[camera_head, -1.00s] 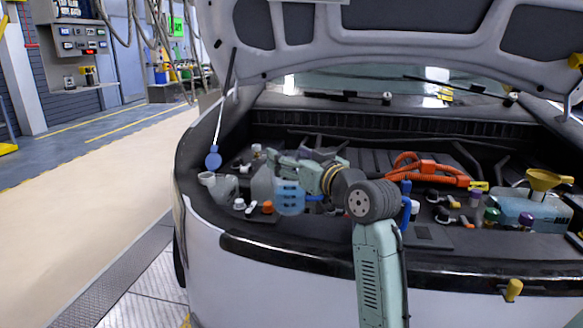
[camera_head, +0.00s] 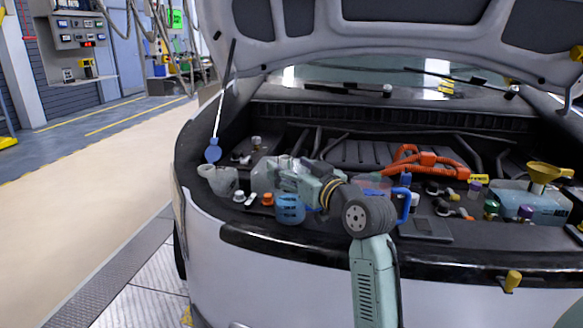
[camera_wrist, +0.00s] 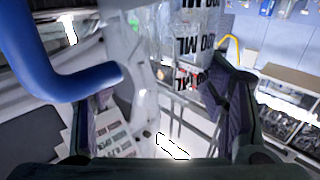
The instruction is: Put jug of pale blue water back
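A large blue handle (camera_wrist: 65,80) crosses the left side. The finger contact is hard to see, but the jug moves with my gripper. Its base is hard to judge.
A translucent filler neck (camera_head: 222,180), a white cap (camera_head: 239,196) and an orange cap (camera_head: 267,199) lie left of the jug. A yellow funnel (camera_head: 547,172) stands at the right. The raised hood (camera_head: 400,35) hangs above.

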